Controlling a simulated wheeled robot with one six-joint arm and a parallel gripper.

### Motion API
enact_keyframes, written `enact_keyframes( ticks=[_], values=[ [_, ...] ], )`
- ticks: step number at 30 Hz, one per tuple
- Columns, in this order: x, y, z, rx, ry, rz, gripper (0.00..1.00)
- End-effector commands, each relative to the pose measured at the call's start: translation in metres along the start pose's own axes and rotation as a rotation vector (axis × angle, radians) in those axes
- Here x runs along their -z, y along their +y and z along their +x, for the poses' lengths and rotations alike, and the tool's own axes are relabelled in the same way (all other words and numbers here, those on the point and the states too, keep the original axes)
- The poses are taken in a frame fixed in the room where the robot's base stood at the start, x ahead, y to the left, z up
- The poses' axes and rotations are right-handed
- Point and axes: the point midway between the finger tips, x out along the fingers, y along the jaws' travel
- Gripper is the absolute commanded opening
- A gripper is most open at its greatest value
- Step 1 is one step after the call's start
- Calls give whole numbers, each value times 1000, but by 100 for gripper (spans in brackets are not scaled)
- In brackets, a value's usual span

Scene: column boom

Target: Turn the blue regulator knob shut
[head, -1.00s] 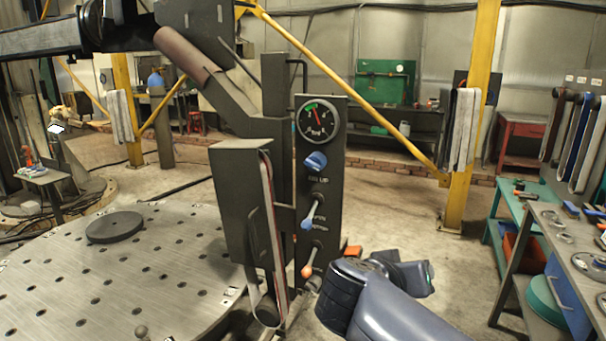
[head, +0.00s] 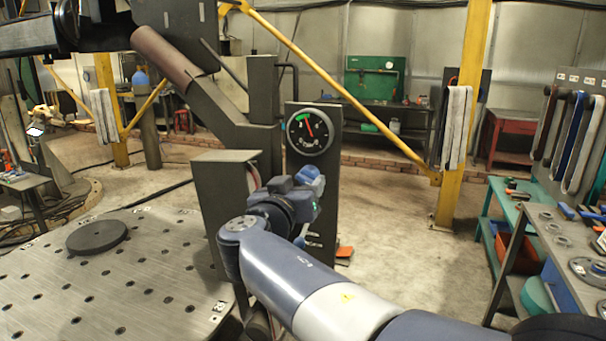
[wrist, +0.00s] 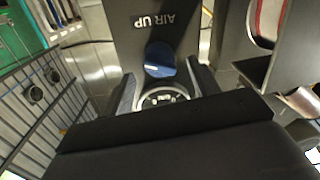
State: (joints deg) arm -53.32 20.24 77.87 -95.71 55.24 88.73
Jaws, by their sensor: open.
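The blue regulator knob (wrist: 160,58) sits on the dark upright panel (head: 326,215), below the round pressure gauge (head: 310,131). In the wrist view the panel appears upside down, with the "AIR UP" lettering above the knob. My gripper (wrist: 162,72) is open, with one finger on each side of the knob in that view and a visible gap on both sides. The gauge's red needle points up and slightly left, near the green band.
A blue-tipped lever (head: 300,241) shows below my wrist; the lower lever is hidden by my arm. A workbench (head: 560,245) with tools stands right. Open floor lies behind the panel.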

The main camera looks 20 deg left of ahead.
Motion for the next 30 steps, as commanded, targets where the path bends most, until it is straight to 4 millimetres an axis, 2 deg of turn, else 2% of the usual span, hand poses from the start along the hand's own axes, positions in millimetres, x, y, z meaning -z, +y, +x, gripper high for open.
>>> enact_keyframes(
  ticks=[3, 6, 15, 30],
  values=[
    [1, 0, 14, -2, -2, -2, 58],
    [1, 0, 20, -1, -1, -1, 58],
    [0, 0, 22, 0, 0, 0, 58],
    [0, 0, 22, 0, -1, 0, 18]
  ],
)
